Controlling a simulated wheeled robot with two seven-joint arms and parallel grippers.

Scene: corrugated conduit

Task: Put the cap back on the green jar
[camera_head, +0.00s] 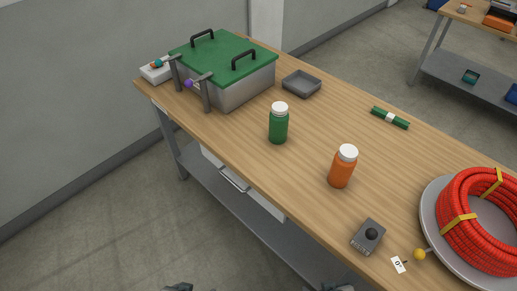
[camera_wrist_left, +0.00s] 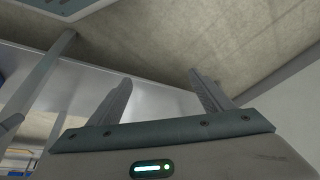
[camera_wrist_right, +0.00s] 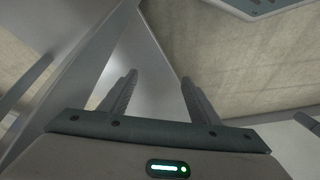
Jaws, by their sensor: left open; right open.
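My left gripper (camera_wrist_left: 160,77) is open and empty in the left wrist view. My right gripper (camera_wrist_right: 159,76) is open and empty in the right wrist view. Both are well away from the jars; only small dark parts show at the bottom of the head view.
A grey bin with a green lid (camera_head: 225,50) stands at the table's far left. Near it is a shallow grey tray (camera_head: 301,84). A green roll (camera_head: 390,117) lies toward the back. A grey control box (camera_head: 368,236) and red conduit coil (camera_head: 478,240) occupy the right end.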

